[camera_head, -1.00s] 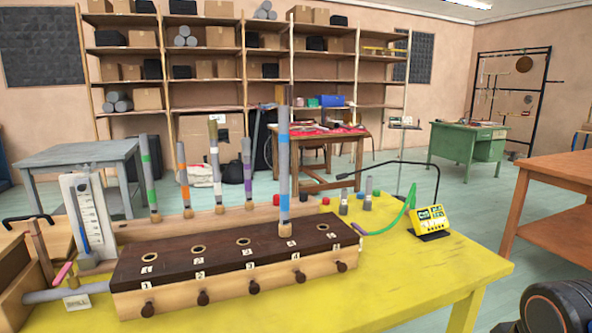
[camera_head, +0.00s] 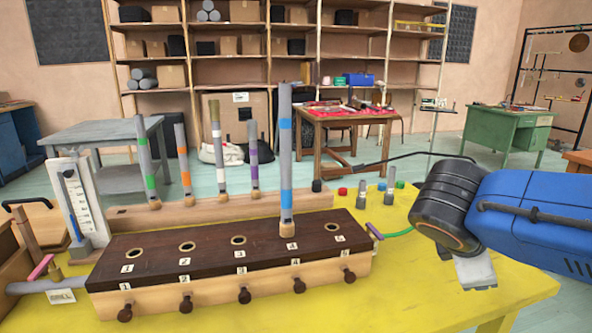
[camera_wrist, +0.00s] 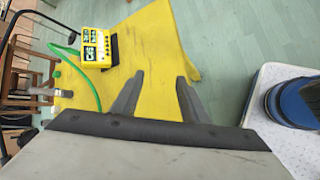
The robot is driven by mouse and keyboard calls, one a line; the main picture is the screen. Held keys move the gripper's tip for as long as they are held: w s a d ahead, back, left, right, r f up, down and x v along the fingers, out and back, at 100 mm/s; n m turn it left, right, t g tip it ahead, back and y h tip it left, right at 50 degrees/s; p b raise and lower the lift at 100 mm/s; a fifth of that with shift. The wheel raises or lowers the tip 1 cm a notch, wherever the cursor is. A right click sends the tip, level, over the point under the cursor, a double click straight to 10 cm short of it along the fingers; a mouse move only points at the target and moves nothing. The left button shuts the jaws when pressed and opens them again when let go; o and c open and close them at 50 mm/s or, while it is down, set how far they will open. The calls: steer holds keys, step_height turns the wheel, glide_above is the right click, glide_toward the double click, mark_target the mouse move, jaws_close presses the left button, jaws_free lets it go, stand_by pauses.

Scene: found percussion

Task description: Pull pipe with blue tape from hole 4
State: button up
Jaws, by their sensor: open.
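The pipe with blue tape (camera_head: 286,165) stands upright in hole 4 of the dark-topped wooden box (camera_head: 215,249). Holes 1, 2, 3 and 5 are empty. My gripper (camera_head: 478,275) is at the right of the head view, over the yellow table and well apart from the pipe. In the wrist view my gripper (camera_wrist: 158,98) has its two fingers spread with nothing between them. The pipe is not in the wrist view.
Pipes with green (camera_head: 147,165), orange (camera_head: 183,160), white (camera_head: 217,150) and purple (camera_head: 253,160) bands stand in a rack behind the box. A yellow meter (camera_wrist: 95,47) with a green hose lies on the yellow table (camera_head: 420,285). A gauge stand (camera_head: 80,200) is at the left.

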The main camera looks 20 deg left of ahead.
steer(key=w+a+r+n+t, duration=0.1)
steer(key=a+r+n+t, duration=0.3)
steer(key=a, duration=0.6)
steer(key=a+r+n+t, duration=0.2)
steer(key=a+r+n, duration=0.3)
steer(key=a, duration=0.4)
steer(key=s+a+r+n+t+y, duration=0.25)
steer(key=s+a+r+n, duration=0.2)
steer(key=a, duration=0.55)
steer(key=s+a+r+n+t+y, duration=0.2)
steer(key=s+a+r+n+t, duration=0.15)
steer(key=s+a, duration=0.45)
steer(key=w, duration=1.9)
steer(key=shift+a+r+g, duration=0.35)
steer(key=shift+g, duration=0.05)
steer(key=shift+w+h, duration=0.1)
steer(key=shift+h, duration=0.15)
jaws_close()
steer(key=shift+r, duration=1.6)
